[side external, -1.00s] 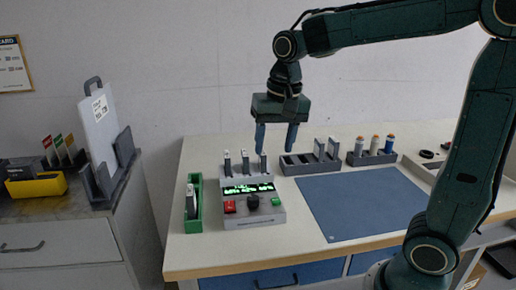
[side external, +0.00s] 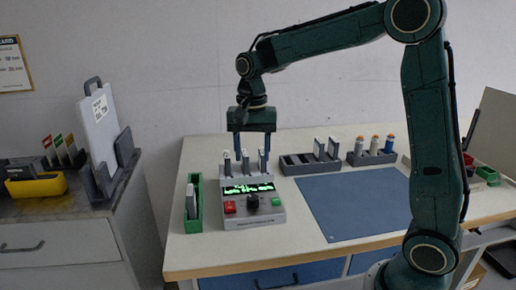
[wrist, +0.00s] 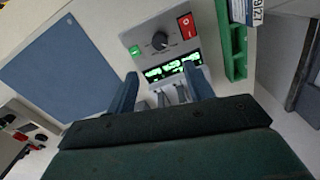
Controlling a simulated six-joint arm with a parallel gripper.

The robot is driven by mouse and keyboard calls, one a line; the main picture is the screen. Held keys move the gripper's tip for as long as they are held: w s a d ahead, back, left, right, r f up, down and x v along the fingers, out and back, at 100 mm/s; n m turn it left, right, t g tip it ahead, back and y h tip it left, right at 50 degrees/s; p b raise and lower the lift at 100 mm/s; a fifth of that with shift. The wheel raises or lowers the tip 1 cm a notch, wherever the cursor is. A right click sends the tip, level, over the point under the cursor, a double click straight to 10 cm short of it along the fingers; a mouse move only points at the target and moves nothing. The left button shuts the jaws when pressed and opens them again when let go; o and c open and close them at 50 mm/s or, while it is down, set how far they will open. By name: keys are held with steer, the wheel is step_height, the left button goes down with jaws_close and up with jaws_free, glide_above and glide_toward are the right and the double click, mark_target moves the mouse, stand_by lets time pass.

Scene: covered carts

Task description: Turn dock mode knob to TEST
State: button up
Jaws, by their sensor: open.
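The dock (side external: 233,211) is a grey box with a lit green display (side external: 249,188), a red switch (side external: 229,207), a green button (side external: 276,202) and several upright modules in its back slots. The black dock mode knob (side external: 253,201) sits between the red switch and the green button. In the wrist view the knob (wrist: 160,40) shows a pale pointer line; its printed labels are too small to read. My gripper (side external: 252,151) points down above the back of the dock, behind the knob. Its fingers are apart and nothing shows between them in its grasp.
A green holder (side external: 194,222) with a module stands left of the dock. A blue mat (side external: 352,205) lies to the right. A dark slotted rack (side external: 297,165) and a rack of bottles (side external: 371,158) stand behind the mat.

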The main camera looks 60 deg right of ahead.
mark_target(253, 197)
step_height(253, 197, down, 13)
steer(key=shift+f, duration=0.1)
stand_by(0.6)
steer(key=shift+c, duration=0.4)
steer(key=c, duration=0.9)
steer(key=shift+n, duration=0.4)
steer(key=n, duration=0.4)
steer(key=shift+n, duration=2.1)
